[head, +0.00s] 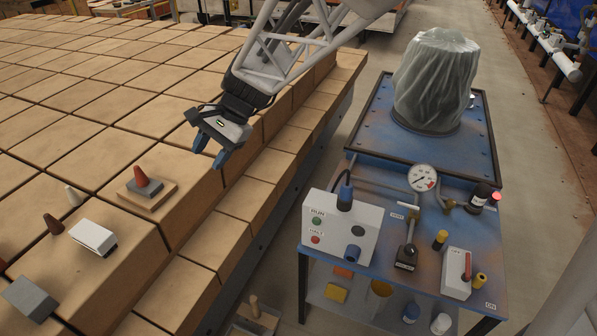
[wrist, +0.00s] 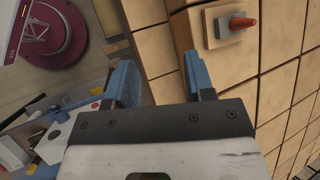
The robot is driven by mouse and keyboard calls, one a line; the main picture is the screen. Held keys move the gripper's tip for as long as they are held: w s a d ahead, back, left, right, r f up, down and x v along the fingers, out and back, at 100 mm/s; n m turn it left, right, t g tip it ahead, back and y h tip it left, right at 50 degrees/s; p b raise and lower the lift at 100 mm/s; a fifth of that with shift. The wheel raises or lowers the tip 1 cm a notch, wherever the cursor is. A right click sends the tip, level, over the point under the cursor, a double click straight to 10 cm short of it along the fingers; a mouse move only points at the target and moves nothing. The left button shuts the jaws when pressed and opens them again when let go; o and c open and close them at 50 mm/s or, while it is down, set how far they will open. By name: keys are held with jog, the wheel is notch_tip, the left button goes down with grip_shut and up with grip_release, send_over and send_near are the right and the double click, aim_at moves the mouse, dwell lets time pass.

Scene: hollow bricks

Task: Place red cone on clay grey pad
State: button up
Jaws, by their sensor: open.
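The red cone (head: 141,177) stands upright on a small grey pad (head: 153,191), which lies on a tan square board (head: 134,198) on the brick stack. In the wrist view the red cone (wrist: 243,23), the grey pad (wrist: 226,29) and the tan board (wrist: 210,32) show at the upper right, beyond the right finger. My gripper (head: 211,149) is open and empty, above the bricks and to the upper right of the cone, clear of it. Its two blue fingers show spread apart in the wrist view (wrist: 158,75).
Left of the cone on the bricks are a dark red cone (head: 53,225), a cream cone (head: 74,196), a white block (head: 93,235) and a grey block (head: 29,298). A blue machine table (head: 390,262) with a control box (head: 341,228) stands to the right.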

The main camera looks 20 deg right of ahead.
jog(key=s+d+r+n+t+h, duration=0.1)
jog(key=s+d+n+h, duration=0.2)
jog(key=s+d, duration=0.4)
jog(key=s+d+r+n+t+h, duration=0.1)
jog(key=s+d+n+h, duration=0.3)
jog(key=s, duration=1.1)
jog(key=d+n+t, duration=0.1)
jog(key=d+n, duration=0.1)
jog(key=d, duration=0.1)
jog(key=shift+s+d+h, duration=0.15)
jog(key=shift+s+h, duration=0.1)
jog(key=shift+h, duration=0.05)
